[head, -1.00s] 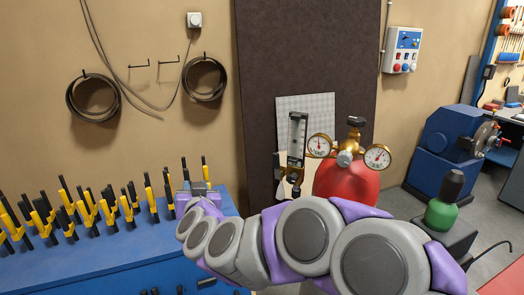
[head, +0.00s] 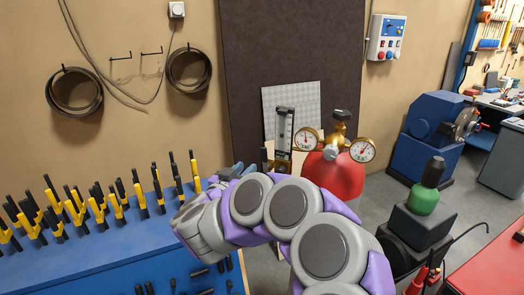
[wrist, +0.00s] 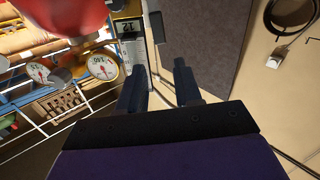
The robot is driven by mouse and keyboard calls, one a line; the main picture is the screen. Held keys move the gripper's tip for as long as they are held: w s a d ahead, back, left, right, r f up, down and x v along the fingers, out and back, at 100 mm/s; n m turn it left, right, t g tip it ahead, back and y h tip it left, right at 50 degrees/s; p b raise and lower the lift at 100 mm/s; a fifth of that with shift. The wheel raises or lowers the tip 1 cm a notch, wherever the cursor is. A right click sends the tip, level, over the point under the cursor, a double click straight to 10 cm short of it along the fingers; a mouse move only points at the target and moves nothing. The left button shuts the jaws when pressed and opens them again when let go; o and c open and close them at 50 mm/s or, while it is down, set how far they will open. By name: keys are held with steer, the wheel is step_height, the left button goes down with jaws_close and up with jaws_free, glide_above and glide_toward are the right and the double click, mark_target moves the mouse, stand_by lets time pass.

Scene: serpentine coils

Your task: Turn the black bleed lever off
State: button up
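A red gas cylinder (head: 337,176) stands upright behind my arm, with a brass regulator and two round gauges (head: 307,139) (head: 363,150). A black knob (head: 341,114) tops the brass fitting. A flowmeter with a dark frame (head: 284,130) stands left of the gauges. I cannot tell which part is the black bleed lever. In the wrist view the cylinder (wrist: 60,25) and gauges (wrist: 102,64) lie left of my gripper (wrist: 160,75). Its two dark fingers are apart, with nothing visibly held between them. In the head view my arm hides most of it.
A blue bench (head: 110,262) with several yellow-and-black clamps (head: 75,208) lies at left. A dark panel (head: 290,45) stands behind the cylinder. A green bottle-shaped object (head: 424,198) on a dark block, a blue machine (head: 425,135) and a red surface (head: 492,265) are at right.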

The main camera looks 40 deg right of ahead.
mark_target(263, 151)
steer(key=x, duration=1.3)
steer(key=shift+w+d, duration=0.25)
jaws_close()
